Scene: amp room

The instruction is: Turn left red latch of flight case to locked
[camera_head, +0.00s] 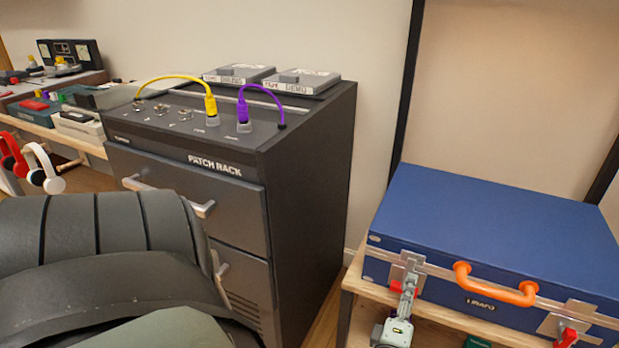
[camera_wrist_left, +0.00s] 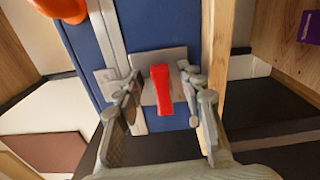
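The blue flight case (camera_head: 495,225) lies closed on a wooden shelf at the right of the head view. Its left red latch (camera_wrist_left: 162,88) sits on a metal plate and shows as a red bar between my fingers in the left wrist view. In the head view my gripper mostly hides this latch, with a bit of red (camera_head: 396,286) beside the fingers. My left gripper (camera_head: 407,282) is at the front of the latch, its fingers apart on either side of it in the wrist view (camera_wrist_left: 160,92). A gap shows on both sides of the bar. My right gripper is not in view.
An orange handle (camera_head: 495,285) sticks out of the case front, right of the latch. The right red latch (camera_head: 567,338) is at the lower right. The dark patch rack (camera_head: 310,180) stands left of the case. The wooden shelf edge (camera_head: 352,285) runs below the case.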

